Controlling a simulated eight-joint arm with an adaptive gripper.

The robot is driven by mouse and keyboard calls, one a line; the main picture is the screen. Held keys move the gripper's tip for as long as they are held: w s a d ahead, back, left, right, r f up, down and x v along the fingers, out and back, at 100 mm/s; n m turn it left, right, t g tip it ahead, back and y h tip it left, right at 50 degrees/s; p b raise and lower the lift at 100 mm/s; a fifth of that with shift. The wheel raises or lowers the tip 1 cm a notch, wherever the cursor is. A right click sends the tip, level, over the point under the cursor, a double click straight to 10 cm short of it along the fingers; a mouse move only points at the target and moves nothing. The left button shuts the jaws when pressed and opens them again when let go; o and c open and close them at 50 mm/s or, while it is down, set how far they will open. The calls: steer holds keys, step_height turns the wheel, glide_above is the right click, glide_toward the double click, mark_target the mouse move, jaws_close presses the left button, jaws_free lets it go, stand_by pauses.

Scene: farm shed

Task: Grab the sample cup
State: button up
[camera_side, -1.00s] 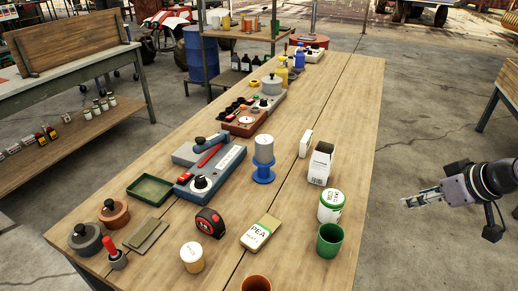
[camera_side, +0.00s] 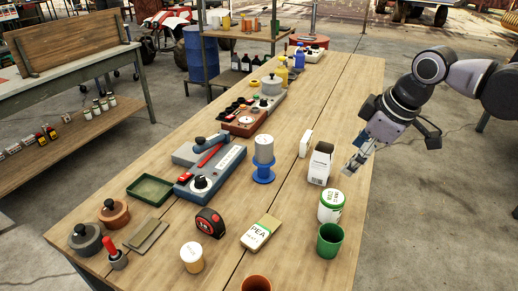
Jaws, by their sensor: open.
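Several cup-like things stand on the wooden table, and I cannot tell for certain which is the sample cup. A small cream cup with a white top (camera_side: 192,259) stands near the front, left of the pea packet. An open green cup (camera_side: 329,241) stands at the right front. A terracotta cup (camera_side: 257,284) is partly cut off at the bottom edge. My gripper (camera_side: 352,167) is open and empty, pointing down by the table's right edge, just right of the white box and behind the white-green tub. It touches none of the cups.
Near my gripper stand the white box (camera_side: 320,163) and the white-green tub (camera_side: 331,206). A pea packet (camera_side: 262,232), a tape measure (camera_side: 210,222) and a blue spool stand (camera_side: 263,172) sit mid-table. Instruments fill the left and back. The right strip behind the box is clear.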

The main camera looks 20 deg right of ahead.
steer(key=w+a+n+g, duration=0.1)
steer(key=w+a+n, duration=0.35)
steer(key=a, duration=0.45)
steer(key=n+g+h, duration=0.2)
steer(key=n+g, duration=0.1)
steer(key=n, duration=0.9)
glide_above(190, 252)
steer(key=f, duration=0.9)
steer(key=shift+a+f, duration=0.3)
steer(key=shift+f, duration=0.15)
steer(key=f, duration=0.5)
steer(key=shift+w+d+f, duration=0.1)
steer(key=shift+d, duration=0.15)
steer(key=shift+d+f, duration=0.2)
steer(key=shift+f, duration=2.4)
steer(key=c, duration=1.3)
